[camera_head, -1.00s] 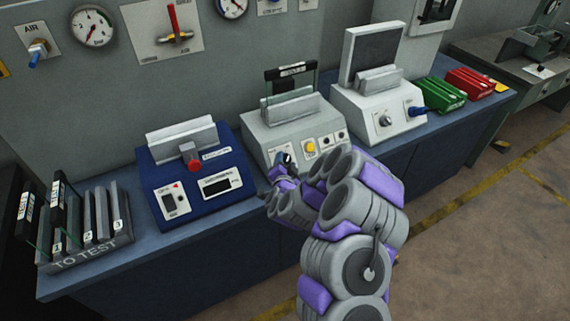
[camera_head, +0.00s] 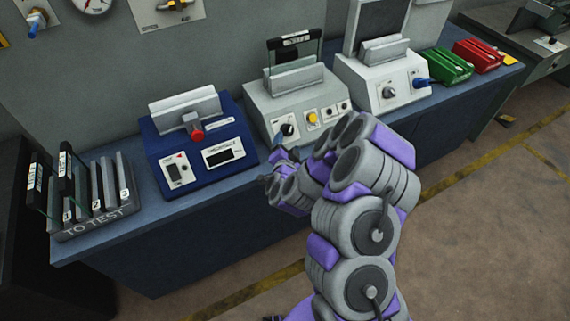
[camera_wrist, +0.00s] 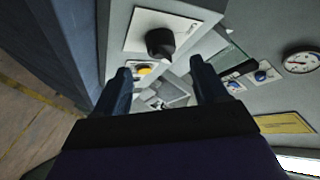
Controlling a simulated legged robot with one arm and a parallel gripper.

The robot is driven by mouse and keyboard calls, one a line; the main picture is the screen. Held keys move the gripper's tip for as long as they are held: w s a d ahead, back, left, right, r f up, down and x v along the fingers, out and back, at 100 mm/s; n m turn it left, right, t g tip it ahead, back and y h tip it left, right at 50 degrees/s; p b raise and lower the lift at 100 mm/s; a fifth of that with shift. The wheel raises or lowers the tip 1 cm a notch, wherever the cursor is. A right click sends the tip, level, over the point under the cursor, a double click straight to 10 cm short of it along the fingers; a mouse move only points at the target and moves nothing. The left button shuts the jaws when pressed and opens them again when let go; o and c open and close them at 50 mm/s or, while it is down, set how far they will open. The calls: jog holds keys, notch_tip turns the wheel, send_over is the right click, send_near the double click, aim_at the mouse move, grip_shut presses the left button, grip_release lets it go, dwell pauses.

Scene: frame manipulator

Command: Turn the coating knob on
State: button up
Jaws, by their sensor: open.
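A black knob (camera_head: 287,130) sits on a light plate on the front of the middle grey machine (camera_head: 262,108), left of a yellow button (camera_head: 312,118). Its label is too small to read. In the wrist view the black knob (camera_wrist: 160,42) shows beyond the fingertips, with the yellow button (camera_wrist: 146,70) below it. My gripper (camera_wrist: 160,70) is open and empty, its two dark fingers apart. In the head view my gripper (camera_head: 274,167) is just below and in front of the knob, apart from it, and partly hidden by my arm.
A blue machine (camera_head: 202,150) with a red knob stands left. A white machine (camera_head: 375,75) with another knob stands right. A "TO TEST" rack (camera_head: 100,222) holds framed panes at the left end. Green (camera_head: 440,66) and red (camera_head: 478,55) racks stand at the right end.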

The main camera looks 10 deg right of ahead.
jog(key=p+v, duration=1.1)
jog(key=p, duration=0.2)
jog(key=shift+p, duration=0.4)
dwell(0.5)
jog(key=w+a+r+n+g+y+b, duration=0.2)
jog(key=a+r+g+y+b, duration=0.15)
jog(key=a+g, duration=0.2)
jog(key=s+r+n+g+y+b, duration=0.2)
jog(key=s+r+n+g+b, duration=0.15)
jog(key=s+r, duration=0.25)
jog(key=s+d+r+n+g+b, duration=0.1)
jog(key=s+d+r+n+g, duration=0.1)
jog(key=s, duration=0.8)
jog(key=s+d+r+n+g+h+b, duration=0.1)
jog(key=s+d+r, duration=0.4)
jog(key=s, duration=0.5)
jog(key=s+d+r+n+g+h+b, duration=0.1)
jog(key=s+d+r+n+g+b, duration=0.1)
jog(key=s, duration=0.9)
notch_tip(320, 180, up, 2)
jog(key=d+n+g, duration=0.1)
jog(key=g, duration=0.2)
jog(key=shift+d, duration=0.2)
